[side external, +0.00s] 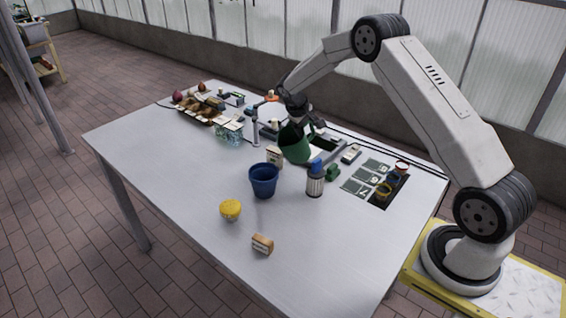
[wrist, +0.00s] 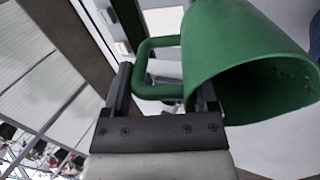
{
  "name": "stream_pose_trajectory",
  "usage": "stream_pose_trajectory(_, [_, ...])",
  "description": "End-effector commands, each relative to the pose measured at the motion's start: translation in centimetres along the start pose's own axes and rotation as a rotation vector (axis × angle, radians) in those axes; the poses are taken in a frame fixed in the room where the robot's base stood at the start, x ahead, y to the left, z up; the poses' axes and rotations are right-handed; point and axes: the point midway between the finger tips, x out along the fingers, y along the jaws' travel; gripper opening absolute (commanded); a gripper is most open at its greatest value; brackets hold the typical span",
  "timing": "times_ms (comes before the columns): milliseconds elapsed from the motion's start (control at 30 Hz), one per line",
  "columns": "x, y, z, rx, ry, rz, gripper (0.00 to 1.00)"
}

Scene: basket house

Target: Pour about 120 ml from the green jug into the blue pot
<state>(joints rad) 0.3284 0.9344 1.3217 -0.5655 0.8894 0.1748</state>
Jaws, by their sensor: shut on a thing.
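The green jug (side external: 295,146) is near the middle of the table in the side view, behind the blue pot and a little to its right. It looks tilted, and I cannot tell how far it is above the table. In the wrist view the jug (wrist: 225,45) shows its wide mouth and handle. My gripper (wrist: 166,80) is shut on the jug at its handle; in the side view the gripper (side external: 298,106) is above the jug. The blue pot (side external: 263,183) stands upright on the table, apart from the jug. No liquid stream shows, and the levels inside cannot be seen.
A blue-capped bottle (side external: 314,182) stands right of the pot, and a small carton (side external: 274,157) close behind it. A yellow cup (side external: 230,210) and a small tan block (side external: 262,244) lie in front. Clutter fills the back; the table's (side external: 165,180) left side is clear.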

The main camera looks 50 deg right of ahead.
Motion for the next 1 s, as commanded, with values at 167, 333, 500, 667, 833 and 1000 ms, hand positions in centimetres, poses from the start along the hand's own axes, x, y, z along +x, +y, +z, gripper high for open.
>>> stream_pose_trajectory(167, [1.1, 0.5, 0.0, 0.003, 0.001, -0.068, 0.00])
stream_pose_trajectory(333, [2.1, 0.8, 0.0, 0.002, 0.000, -0.130, 0.00])
stream_pose_trajectory(500, [3.0, 1.1, 0.0, 0.003, 0.001, -0.192, 0.00])
stream_pose_trajectory(667, [3.8, 1.3, -0.1, 0.004, 0.004, -0.249, 0.00])
stream_pose_trajectory(833, [4.6, 1.5, -0.1, 0.003, 0.003, -0.312, 0.00])
stream_pose_trajectory(1000, [5.2, 1.7, -0.1, 0.003, 0.005, -0.368, 0.00])
